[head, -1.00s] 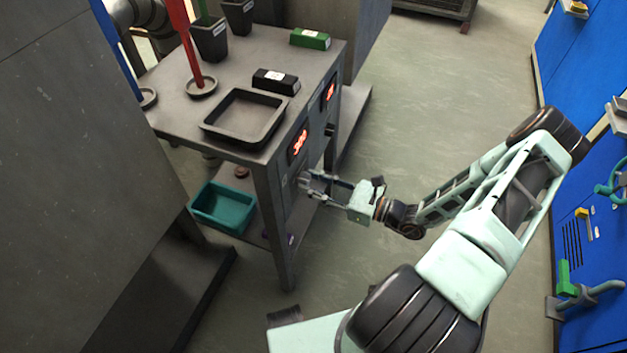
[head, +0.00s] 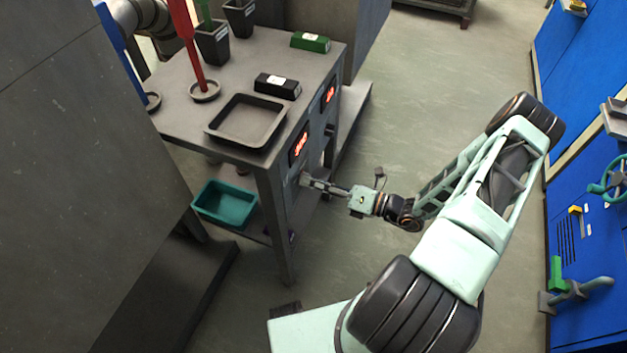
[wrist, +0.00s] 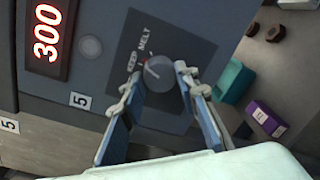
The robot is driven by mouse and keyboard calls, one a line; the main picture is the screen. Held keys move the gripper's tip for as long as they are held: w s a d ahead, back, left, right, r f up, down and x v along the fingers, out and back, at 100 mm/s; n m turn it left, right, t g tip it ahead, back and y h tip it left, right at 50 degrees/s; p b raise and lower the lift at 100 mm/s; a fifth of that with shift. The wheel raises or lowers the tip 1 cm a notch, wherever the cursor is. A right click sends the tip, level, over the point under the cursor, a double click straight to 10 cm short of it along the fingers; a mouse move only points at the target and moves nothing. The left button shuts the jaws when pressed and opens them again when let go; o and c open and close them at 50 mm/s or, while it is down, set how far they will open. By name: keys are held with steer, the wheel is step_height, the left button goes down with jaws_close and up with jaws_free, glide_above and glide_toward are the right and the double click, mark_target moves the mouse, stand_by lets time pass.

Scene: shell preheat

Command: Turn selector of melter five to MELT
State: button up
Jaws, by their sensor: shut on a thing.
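The selector of melter five (wrist: 160,75) is a round dark knob on a grey panel, with KEEP and MELT printed at its upper left in the wrist view. A red mark on the knob faces the labels; I cannot tell exactly which one it points at. A "5" tag (wrist: 80,100) is on the panel. My gripper (wrist: 154,78) is shut on the selector, one finger on each side. In the head view my gripper (head: 306,181) reaches the front of the bench below the near display, and the knob is hidden there.
A red display (wrist: 46,32) reads 300. The bench (head: 185,108) carries a black tray (head: 212,133), a black box (head: 277,84) and a green box (head: 310,41). A teal bin (head: 224,204) is on the lower shelf. Blue cabinets (head: 585,60) stand right; floor between is clear.

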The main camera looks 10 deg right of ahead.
steer(key=m, duration=0.4)
steer(key=shift+m+g, duration=0.3)
steer(key=shift+m, duration=0.1)
stand_by(0.5)
steer(key=o, duration=1.1)
steer(key=shift+o, duration=0.2)
steer(key=shift+d, duration=0.15)
steer(key=f+v, duration=0.1)
steer(key=v, duration=1)
steer(key=shift+s+d+r, duration=0.3)
steer(key=shift+d+r, duration=0.05)
steer(key=shift+r, duration=0.2)
